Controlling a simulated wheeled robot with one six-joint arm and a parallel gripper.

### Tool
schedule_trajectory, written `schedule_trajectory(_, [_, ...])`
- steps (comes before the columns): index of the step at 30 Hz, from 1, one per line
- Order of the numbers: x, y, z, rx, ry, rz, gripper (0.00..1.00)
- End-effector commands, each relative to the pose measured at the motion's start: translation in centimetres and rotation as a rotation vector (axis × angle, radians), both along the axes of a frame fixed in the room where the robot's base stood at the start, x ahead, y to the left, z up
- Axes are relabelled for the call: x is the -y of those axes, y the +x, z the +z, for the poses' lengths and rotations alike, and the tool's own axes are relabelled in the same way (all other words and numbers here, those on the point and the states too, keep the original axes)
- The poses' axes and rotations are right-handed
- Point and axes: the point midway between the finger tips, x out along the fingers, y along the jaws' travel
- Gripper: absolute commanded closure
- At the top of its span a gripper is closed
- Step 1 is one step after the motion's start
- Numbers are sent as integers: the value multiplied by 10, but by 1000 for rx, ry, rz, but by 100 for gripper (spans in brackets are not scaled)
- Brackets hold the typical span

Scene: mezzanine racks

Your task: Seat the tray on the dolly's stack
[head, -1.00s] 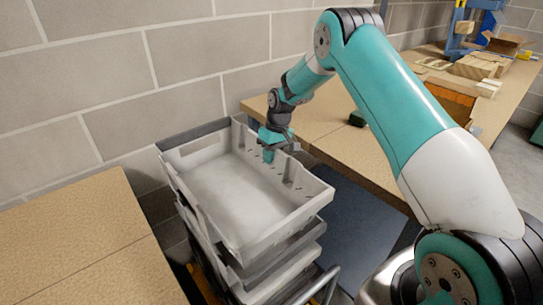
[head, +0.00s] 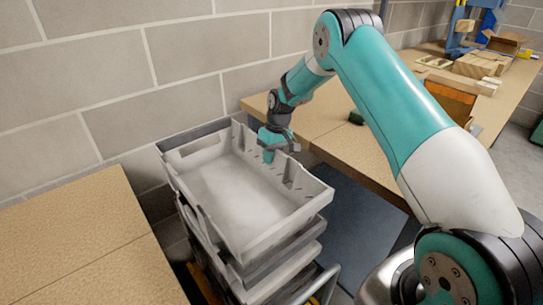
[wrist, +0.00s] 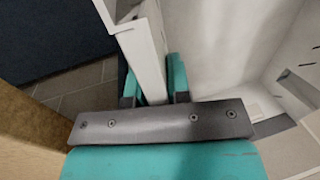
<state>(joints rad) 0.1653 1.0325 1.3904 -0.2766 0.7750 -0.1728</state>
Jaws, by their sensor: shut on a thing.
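The light grey tray (head: 285,222) is empty and sits over the stack on the dolly. My gripper (head: 268,156) is shut on the tray's right-hand long wall, toward its back end. In the wrist view, the two teal fingers (wrist: 152,88) stand on either side of that wall (wrist: 138,48). Grey trays of the stack (head: 288,248) show below the held tray, and a dark rim (head: 195,133) shows behind its back edge. I cannot tell whether the held tray touches the stack evenly. The dolly (head: 203,287) is mostly hidden under the trays.
A wooden bench (head: 80,235) stands close on the left. Another bench (head: 325,120) runs behind and right, with a small dark green item (head: 356,118) and wooden pieces (head: 478,66). A block wall (head: 180,60) is behind. A metal handle (head: 322,284) rises at the front.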

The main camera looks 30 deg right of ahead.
Motion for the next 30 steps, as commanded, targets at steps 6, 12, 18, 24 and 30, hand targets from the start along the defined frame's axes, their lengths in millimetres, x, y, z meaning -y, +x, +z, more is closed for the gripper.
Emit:
schedule_trajectory(6, [0,1,-1,2,0,2,72])
schedule_trajectory(12, [0,0,-3,-1,0,-1,72])
schedule_trajectory(18, [1,0,4,0,0,0,72])
schedule_trajectory(24, [4,1,22,1,0,0,72])
schedule_trajectory(30, [8,2,38,1,0,0,72])
